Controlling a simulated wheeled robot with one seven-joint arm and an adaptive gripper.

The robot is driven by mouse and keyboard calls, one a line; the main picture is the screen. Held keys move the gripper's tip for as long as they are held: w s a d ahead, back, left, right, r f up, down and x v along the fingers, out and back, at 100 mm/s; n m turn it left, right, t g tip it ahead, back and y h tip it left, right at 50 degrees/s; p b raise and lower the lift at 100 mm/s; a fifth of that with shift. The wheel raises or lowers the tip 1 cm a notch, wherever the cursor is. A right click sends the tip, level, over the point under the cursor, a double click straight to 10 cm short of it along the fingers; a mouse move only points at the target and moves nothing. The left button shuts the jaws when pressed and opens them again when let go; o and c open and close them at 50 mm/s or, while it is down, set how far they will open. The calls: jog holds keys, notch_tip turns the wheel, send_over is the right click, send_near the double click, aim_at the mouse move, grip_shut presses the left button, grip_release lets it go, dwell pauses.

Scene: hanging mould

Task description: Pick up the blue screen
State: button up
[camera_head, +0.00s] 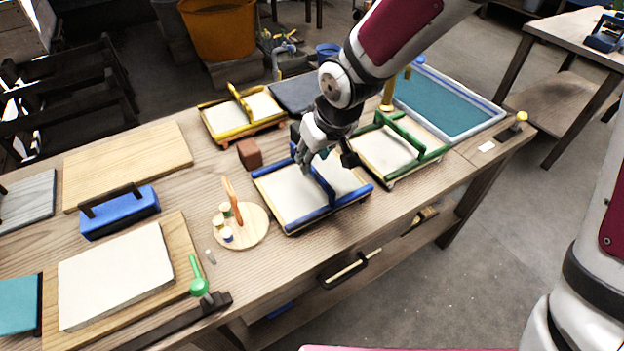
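The blue screen (289,196) lies flat on the bench near the middle of the head view. It is a tray-like frame with blue bars front and back, a pale panel and a blue handle bar across its middle. My gripper (328,164) is open, pointing down over the back half of the screen. Its two fingers are spread, one toward each side of the handle bar. The fingers and wrist hide the back part of the handle and the back edge. I cannot tell whether a finger touches the bar.
A green-framed screen (428,157) stands close on the right, and a yellow-framed one (236,132) behind left. A brown block (250,154) and a round wooden stand (252,228) are left of the blue screen. A teal tray (445,102) is at the far right.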

jog(key=shift+w+b+x, duration=0.1)
jog(key=shift+b+x, duration=0.2)
jog(key=shift+x, duration=1.25)
jog(key=shift+w+b+x, duration=0.15)
jog(key=shift+b+x, duration=0.15)
jog(key=shift+x, duration=1.25)
jog(key=shift+d+r, duration=0.1)
grip_shut()
